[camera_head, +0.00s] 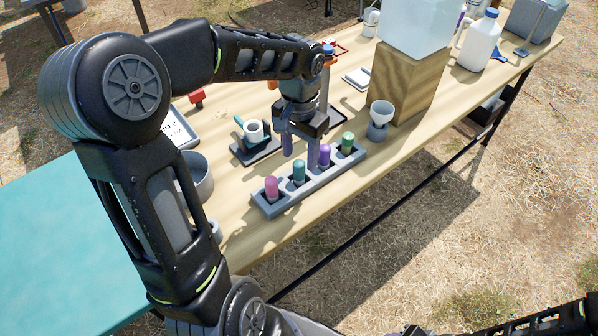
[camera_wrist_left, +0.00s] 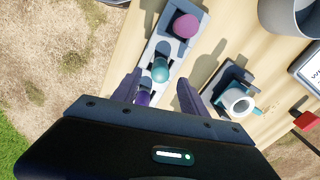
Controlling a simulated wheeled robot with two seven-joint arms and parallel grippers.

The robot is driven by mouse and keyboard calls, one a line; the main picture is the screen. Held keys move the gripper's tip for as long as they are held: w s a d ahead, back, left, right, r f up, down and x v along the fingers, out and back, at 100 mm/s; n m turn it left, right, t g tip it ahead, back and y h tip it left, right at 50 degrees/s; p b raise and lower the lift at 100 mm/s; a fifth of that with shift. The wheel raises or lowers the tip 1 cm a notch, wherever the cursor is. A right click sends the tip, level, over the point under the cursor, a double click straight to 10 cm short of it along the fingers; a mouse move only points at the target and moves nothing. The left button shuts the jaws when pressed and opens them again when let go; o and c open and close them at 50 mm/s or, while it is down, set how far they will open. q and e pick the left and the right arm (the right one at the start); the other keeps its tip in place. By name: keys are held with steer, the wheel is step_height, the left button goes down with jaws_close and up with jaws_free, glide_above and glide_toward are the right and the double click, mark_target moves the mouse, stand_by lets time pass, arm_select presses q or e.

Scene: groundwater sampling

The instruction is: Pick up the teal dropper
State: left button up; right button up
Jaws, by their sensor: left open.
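The teal dropper (camera_head: 298,172) stands upright in a grey rack (camera_head: 281,206), between a pink dropper (camera_head: 272,187) and a purple dropper (camera_head: 324,155). A green dropper (camera_head: 347,142) is at the rack's far end. My left gripper (camera_head: 300,150) is open, pointing down just above the rack near the teal and purple droppers. In the left wrist view, the teal bulb (camera_wrist_left: 160,70) shows between the two purple-grey fingers (camera_wrist_left: 158,88), just beyond them. The purple bulb (camera_wrist_left: 142,97) is partly hidden by the gripper body. Nothing is held.
A teal-handled tool with a white ring (camera_head: 254,131) sits on a dark stand beside the rack. A grey pot (camera_head: 197,180) is at left. The table's front edge runs close to the rack.

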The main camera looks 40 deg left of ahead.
mark_target(300, 162)
arm_select(q)
step_height(300, 162, down, 5)
steer(key=shift+f, duration=0.15)
steer(key=shift+s, duration=0.1)
steer(key=shift+c, duration=0.2)
stand_by(0.5)
jaws_close()
stand_by(0.3)
